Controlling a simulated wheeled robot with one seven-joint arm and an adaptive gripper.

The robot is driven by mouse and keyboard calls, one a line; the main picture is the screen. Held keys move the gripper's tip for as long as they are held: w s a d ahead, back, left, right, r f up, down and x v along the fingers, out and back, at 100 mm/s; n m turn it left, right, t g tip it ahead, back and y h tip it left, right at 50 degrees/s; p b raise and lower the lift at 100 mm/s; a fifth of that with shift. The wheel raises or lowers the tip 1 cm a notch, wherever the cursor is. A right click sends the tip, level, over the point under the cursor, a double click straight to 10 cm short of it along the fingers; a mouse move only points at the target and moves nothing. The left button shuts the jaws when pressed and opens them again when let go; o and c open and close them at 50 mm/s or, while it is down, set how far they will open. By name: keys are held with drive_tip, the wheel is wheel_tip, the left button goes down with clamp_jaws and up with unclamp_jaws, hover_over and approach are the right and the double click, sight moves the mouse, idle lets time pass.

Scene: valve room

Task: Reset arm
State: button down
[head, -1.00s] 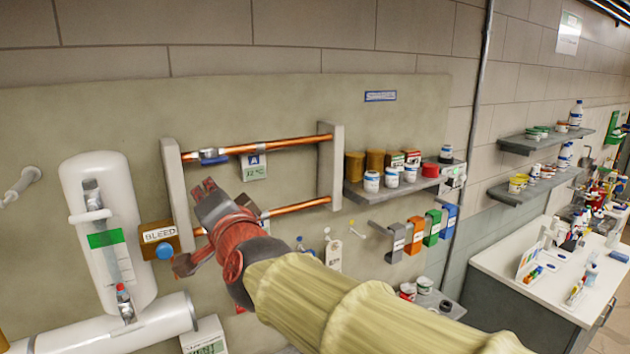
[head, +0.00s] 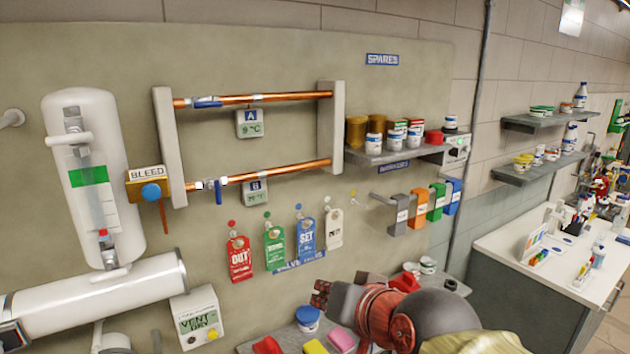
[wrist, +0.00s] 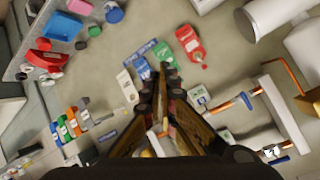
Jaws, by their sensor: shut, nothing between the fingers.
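My gripper (head: 320,294) is low in front of the wall panel, below the hanging tags and to the right of the blue-lidded jar. In the wrist view my gripper (wrist: 165,72) has its fingertips together with nothing between them. My arm comes in from the lower right corner of the head view. The gripper appears clear of the panel and shelf, but its exact distance from them is hard to judge.
Two copper pipes, A (head: 285,97) and B (head: 290,171), carry blue-handled valves. Red (head: 239,258), green, blue and white tags hang below. A low shelf holds a blue-lidded jar (head: 308,318) and coloured blocks. A shelf of jars (head: 395,156) and coloured holders stand right.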

drive_tip(key=s+d+f+g+h+b, duration=0.1)
drive_tip(key=s+d+f+b, duration=0.1)
drive_tip(key=s+d+f, duration=0.3)
drive_tip(key=s+d+f+g+h+b, duration=0.2)
drive_tip(key=s+d+f, duration=0.4)
drive_tip(key=f, duration=0.5)
drive_tip(key=s+d+f+n+g+h+b, duration=0.1)
drive_tip(key=s+d+f+g+h+b, duration=0.1)
drive_tip(key=s+d+f+b, duration=0.2)
wheel_tip(320, 180, down, 5)
drive_tip(key=s+d, duration=0.2)
drive_tip(key=shift+s+d, duration=0.25)
drive_tip(key=shift+s, duration=0.1)
drive_tip(key=c, duration=2.6)
unclamp_jaws()
drive_tip(key=shift+r, duration=0.15)
